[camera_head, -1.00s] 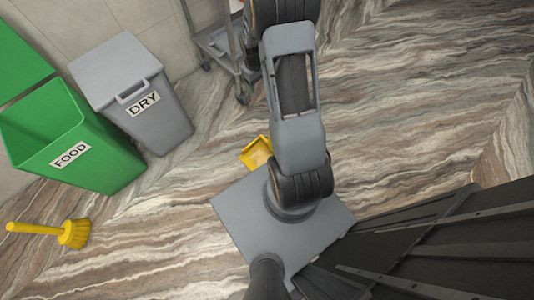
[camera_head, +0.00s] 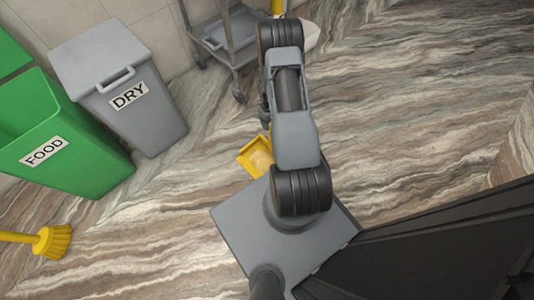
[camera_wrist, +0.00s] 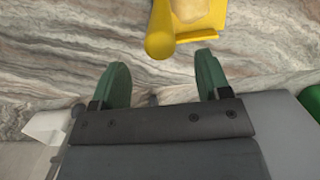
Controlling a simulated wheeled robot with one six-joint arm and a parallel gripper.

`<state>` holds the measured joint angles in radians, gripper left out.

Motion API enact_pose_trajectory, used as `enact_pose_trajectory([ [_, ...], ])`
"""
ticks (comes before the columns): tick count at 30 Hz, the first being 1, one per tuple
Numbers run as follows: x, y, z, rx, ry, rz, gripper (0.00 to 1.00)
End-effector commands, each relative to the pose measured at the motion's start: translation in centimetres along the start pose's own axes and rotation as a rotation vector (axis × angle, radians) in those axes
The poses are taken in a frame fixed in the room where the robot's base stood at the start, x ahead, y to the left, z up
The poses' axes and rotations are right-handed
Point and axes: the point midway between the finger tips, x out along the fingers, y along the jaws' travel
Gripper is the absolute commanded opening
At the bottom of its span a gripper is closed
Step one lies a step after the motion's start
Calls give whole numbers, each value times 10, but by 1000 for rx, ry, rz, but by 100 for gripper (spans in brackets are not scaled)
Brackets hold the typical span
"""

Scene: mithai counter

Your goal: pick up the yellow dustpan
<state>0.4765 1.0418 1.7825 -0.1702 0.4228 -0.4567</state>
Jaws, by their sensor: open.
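The yellow dustpan (camera_head: 256,156) lies on the marbled floor in the head view, just left of my arm, with its right part hidden behind the arm. In the wrist view the dustpan (camera_wrist: 200,14) is at the top edge, cut off by the frame. Its rounded yellow handle (camera_wrist: 160,38) points down toward my gripper (camera_wrist: 160,82). The two green fingers are spread apart and empty. The handle end lies in line with the gap, a little beyond the fingertips, and nothing is held.
A green FOOD bin (camera_head: 62,140) and a grey DRY bin (camera_head: 130,100) stand at the left. A yellow brush (camera_head: 50,241) lies on the floor at lower left. A grey cart (camera_head: 232,45) stands behind my arm. The floor at right is open.

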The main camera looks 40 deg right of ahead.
Motion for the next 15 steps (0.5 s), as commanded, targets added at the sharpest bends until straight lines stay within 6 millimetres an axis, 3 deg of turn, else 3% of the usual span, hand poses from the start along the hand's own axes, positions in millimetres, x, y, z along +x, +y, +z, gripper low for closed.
enact_pose_trajectory([
  [8, 12, 0, -1, 0, 1, 1, 70],
  [15, 43, 1, -3, 0, 0, 0, 70],
])
